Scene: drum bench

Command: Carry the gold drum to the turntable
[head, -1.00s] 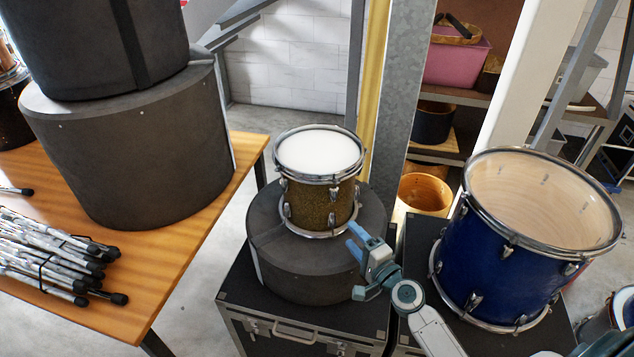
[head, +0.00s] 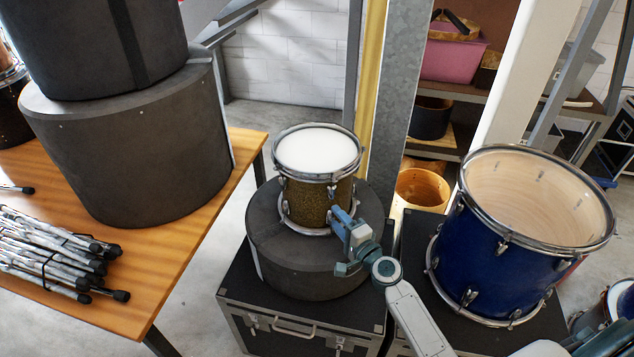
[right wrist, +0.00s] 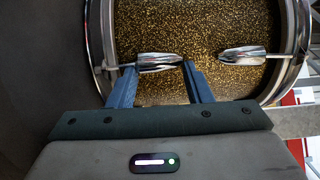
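The gold drum (head: 305,199), with a white head and chrome rims, stands upright on a round dark case (head: 305,277). My right gripper (head: 343,222) is at the drum's lower right side. In the right wrist view the gold sparkle shell (right wrist: 195,28) fills the top, and my right gripper (right wrist: 160,68) has its two blue fingers apart. A chrome lug (right wrist: 160,59) lies across the gap at the fingertips; I cannot tell whether they touch it. I cannot make out a turntable, and my left gripper is out of view.
A black flight case (head: 290,325) bears the round case. A large blue drum (head: 485,258) stands at the right, close to my right arm. A wooden table (head: 165,270) at the left holds stacked dark cases (head: 130,150) and bundled sticks (head: 55,258). A metal post (head: 405,90) rises behind.

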